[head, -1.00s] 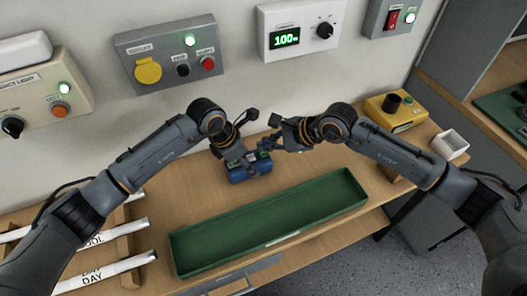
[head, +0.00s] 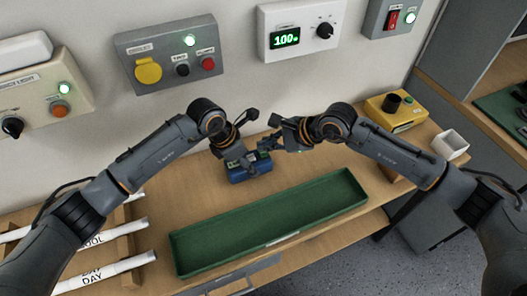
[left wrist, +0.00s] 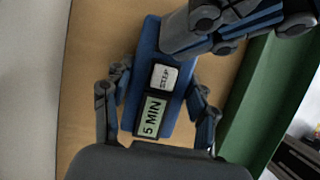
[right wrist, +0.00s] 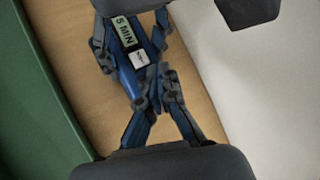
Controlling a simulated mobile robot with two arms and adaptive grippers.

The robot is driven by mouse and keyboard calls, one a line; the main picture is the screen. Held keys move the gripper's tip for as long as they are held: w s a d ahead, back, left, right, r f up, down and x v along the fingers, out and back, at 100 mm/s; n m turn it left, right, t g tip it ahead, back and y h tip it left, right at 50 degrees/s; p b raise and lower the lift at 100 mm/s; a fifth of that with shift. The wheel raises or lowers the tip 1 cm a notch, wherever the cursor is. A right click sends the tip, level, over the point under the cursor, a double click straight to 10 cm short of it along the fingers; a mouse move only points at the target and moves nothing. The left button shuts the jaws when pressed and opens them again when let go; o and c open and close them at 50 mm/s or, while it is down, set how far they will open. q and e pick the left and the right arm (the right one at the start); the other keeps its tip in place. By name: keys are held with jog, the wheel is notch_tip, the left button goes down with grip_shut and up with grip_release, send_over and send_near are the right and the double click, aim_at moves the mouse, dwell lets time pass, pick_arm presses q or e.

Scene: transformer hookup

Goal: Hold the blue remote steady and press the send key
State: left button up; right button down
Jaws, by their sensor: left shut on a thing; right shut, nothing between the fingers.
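The blue remote (head: 238,174) lies on the wooden table behind the green tray. My left gripper (head: 246,161) is shut on its sides. In the left wrist view the remote (left wrist: 150,42) shows a screen (left wrist: 150,117) reading "5 MIN" and a white key (left wrist: 163,78); its small lettering is hard to read. My right gripper (head: 266,146) is shut and empty, close to the remote's right side. In the right wrist view its fingertips (right wrist: 158,88) are beside the white key (right wrist: 139,60). I cannot tell whether they touch the remote. My right gripper hides part of the remote's far end in the left wrist view.
The long green tray (head: 176,256) lies in front of the remote. A yellow box (head: 385,107) with a black knob and a white open container (head: 451,145) stand at the right. Wall boxes hang behind, one with a display (head: 285,40) reading 100. White rods (head: 125,231) lie at the left.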

aim_at(266, 154)
jog(key=shift+f, duration=0.4)
jog(key=shift+f, duration=0.45)
dwell(0.6)
dwell(0.4)
jog(key=shift+r, duration=0.9)
jog(key=shift+r, duration=0.1)
jog(key=shift+r, duration=2.4)
pick_arm(q)
jog(key=o, duration=1.4)
jog(key=shift+c, duration=0.2)
